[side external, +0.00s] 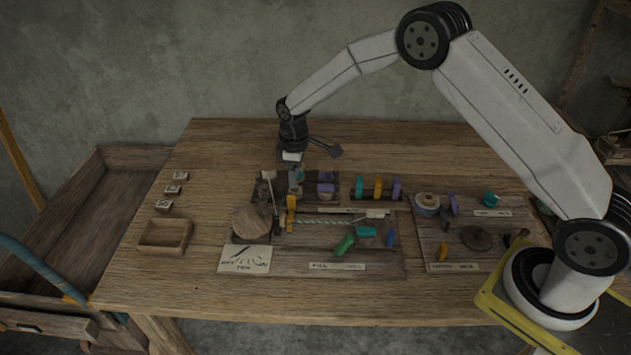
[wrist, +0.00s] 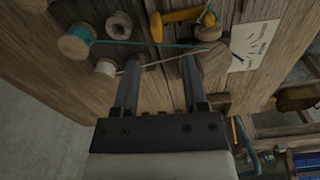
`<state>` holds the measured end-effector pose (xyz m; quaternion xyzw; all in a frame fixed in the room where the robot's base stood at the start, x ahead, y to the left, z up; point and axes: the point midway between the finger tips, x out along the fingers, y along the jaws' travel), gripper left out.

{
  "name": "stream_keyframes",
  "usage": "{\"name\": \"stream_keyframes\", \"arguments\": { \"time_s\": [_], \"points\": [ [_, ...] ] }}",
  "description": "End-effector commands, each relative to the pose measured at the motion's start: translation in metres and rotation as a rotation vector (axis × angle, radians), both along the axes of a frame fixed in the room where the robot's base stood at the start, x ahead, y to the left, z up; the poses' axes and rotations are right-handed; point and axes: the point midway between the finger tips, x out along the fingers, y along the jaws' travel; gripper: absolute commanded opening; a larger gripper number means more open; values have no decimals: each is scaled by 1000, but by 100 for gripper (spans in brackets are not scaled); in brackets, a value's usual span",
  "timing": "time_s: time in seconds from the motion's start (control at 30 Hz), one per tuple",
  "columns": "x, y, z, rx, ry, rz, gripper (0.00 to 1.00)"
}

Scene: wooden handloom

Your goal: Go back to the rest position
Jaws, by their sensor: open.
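My gripper (side external: 296,183) points down over the rear left part of the wooden table (side external: 440,150), by the dark board of tools and spools. In the wrist view my gripper (wrist: 160,66) has its two fingers apart, with bare wood and a pale thread showing between them. Nothing is held. A round wooden disc (wrist: 209,62) is near the right fingertip. A spool of teal thread (wrist: 76,42) lies to the left of the fingers. I cannot tell whether the fingertips touch anything.
A yellow-orange tool (side external: 291,210) stands close by my gripper. A rack of coloured pieces (side external: 377,190) is to its right. A small wooden tray (side external: 165,236) and several small blocks are at the left. A right-hand board (side external: 425,238) holds more parts. The table's back is clear.

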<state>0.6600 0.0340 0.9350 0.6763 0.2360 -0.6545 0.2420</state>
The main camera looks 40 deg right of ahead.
Motion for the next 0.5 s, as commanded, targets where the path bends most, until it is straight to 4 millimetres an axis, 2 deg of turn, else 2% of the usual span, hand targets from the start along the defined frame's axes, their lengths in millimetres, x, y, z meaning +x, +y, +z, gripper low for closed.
{"name": "stream_keyframes", "arguments": {
  "time_s": [0.2, 0.5],
  "points": [
    [-34, -8, 33, 7, -36, -119, 56],
    [-92, -18, 68, 23, -84, -288, 56]
  ]
}}
